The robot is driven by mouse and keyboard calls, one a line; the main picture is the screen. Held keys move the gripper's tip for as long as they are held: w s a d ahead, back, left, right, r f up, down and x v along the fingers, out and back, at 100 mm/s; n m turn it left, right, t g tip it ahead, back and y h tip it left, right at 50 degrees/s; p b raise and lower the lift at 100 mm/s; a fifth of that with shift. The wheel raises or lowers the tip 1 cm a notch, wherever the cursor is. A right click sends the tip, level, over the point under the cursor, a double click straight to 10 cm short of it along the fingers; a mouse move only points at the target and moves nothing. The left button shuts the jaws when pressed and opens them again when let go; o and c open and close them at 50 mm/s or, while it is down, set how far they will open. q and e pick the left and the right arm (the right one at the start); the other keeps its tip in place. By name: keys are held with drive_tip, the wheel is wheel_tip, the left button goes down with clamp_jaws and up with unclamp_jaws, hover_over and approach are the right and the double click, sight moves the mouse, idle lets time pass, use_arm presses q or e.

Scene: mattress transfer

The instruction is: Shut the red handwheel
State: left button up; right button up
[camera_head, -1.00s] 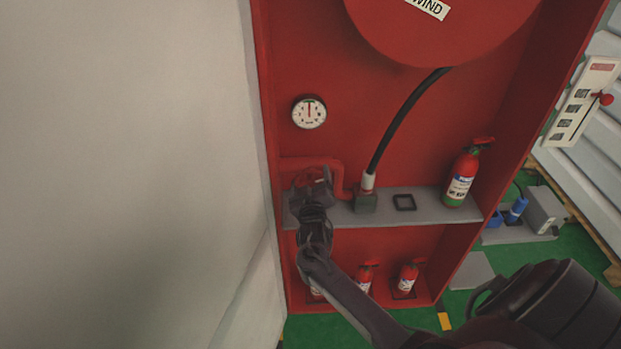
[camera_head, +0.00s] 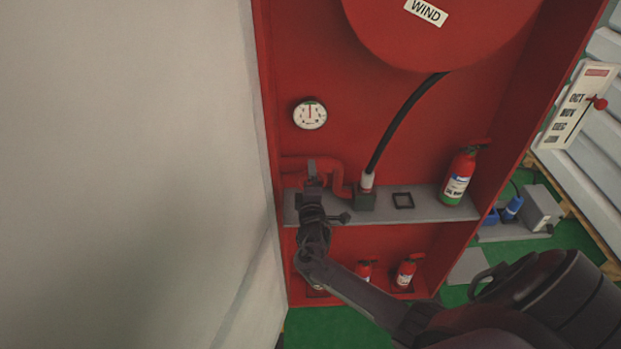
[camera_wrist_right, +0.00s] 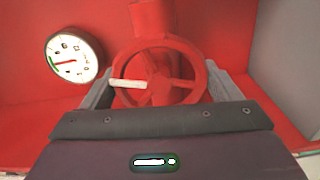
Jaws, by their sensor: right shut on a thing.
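The red handwheel (camera_wrist_right: 187,62) sits on a red pipe fitting in the right wrist view, with spokes and a pale marker strip on it. My right gripper (camera_wrist_right: 165,84) has one finger on each side of the wheel's rim and is shut on it. In the head view my right gripper (camera_head: 312,172) is at the left end of the grey shelf, in front of the red pipe (camera_head: 333,172); it hides the wheel there. My left gripper is in neither view.
A white gauge (camera_head: 309,114) is on the cabinet's back wall. A black hose (camera_head: 402,122) runs down to the shelf (camera_head: 432,208), where a red extinguisher (camera_head: 459,176) stands at the right. A large pale panel (camera_head: 120,170) fills the left.

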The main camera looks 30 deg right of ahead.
drive_tip(key=shift+f+n+p, duration=0.1)
drive_tip(key=shift+n+p, duration=0.3)
drive_tip(key=shift+n, duration=1.1)
drive_tip(key=o, duration=0.9)
drive_tip(key=shift+c, duration=0.2)
drive_tip(key=b+v, duration=0.1)
drive_tip(key=v, duration=0.7)
